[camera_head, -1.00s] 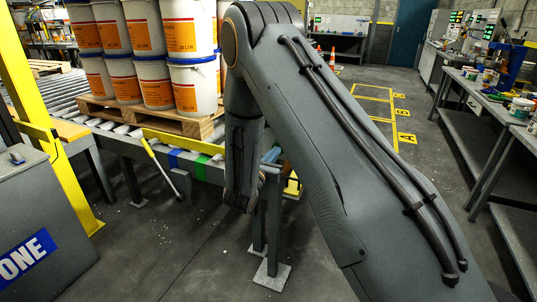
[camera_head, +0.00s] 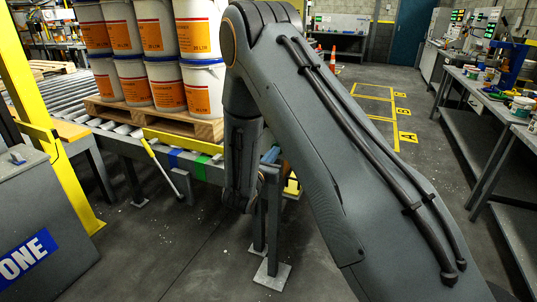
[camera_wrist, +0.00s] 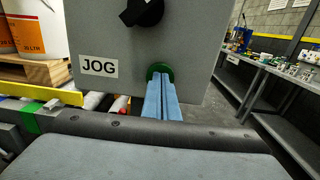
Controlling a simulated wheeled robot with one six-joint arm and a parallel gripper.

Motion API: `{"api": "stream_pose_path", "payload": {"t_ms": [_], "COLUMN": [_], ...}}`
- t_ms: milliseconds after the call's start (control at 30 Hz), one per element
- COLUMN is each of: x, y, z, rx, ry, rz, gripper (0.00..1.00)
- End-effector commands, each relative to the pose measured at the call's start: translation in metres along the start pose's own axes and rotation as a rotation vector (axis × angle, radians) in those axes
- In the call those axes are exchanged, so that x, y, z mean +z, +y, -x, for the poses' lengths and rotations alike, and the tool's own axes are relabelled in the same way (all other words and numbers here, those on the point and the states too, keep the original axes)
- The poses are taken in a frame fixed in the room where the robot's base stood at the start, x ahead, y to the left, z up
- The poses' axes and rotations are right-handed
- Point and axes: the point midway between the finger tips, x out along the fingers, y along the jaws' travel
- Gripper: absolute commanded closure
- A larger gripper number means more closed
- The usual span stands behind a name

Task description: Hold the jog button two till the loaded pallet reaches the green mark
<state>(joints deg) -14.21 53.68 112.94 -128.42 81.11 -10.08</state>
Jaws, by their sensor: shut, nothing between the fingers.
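The loaded pallet (camera_head: 150,118) carries two layers of white pails (camera_head: 158,72) with orange labels on the roller conveyor. A blue mark (camera_head: 173,158) and the green mark (camera_head: 200,166) are on the conveyor's front rail. The pallet's right end is near the green mark, partly behind my arm. In the wrist view, a grey panel (camera_wrist: 205,45) labelled JOG has a green button (camera_wrist: 160,68). My gripper (camera_wrist: 161,80) is shut and empty, its blue fingertips overlapping the button's lower part and seemingly against it. No number shows. The pallet (camera_wrist: 30,68) and green mark (camera_wrist: 30,120) also show there.
A black knob (camera_wrist: 142,12) sits above the button. A yellow guard (camera_head: 185,143) runs along the conveyor in front of the pallet. A grey cabinet (camera_head: 40,225) and yellow post (camera_head: 55,130) stand left. Benches (camera_head: 490,110) line the right; floor between is clear.

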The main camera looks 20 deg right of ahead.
Motion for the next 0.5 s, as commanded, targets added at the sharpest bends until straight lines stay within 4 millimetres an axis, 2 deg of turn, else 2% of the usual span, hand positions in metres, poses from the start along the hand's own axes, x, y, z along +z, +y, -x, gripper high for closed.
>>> {"api": "stream_pose_path", "payload": {"t_ms": [33,133,300,500], "x": [0.005,0.006,0.002,0.000], "y": [-0.002,0.005,0.019,0.017], "z": [0.000,0.019,0.064,0.104], "rx": [-0.014,-0.011,0.006,-0.001], "ry": [-0.009,-0.009,-0.009,-0.008], "rz": [-0.006,0.003,0.013,0.014], "gripper": [1.00,1.00,1.00,1.00]}}
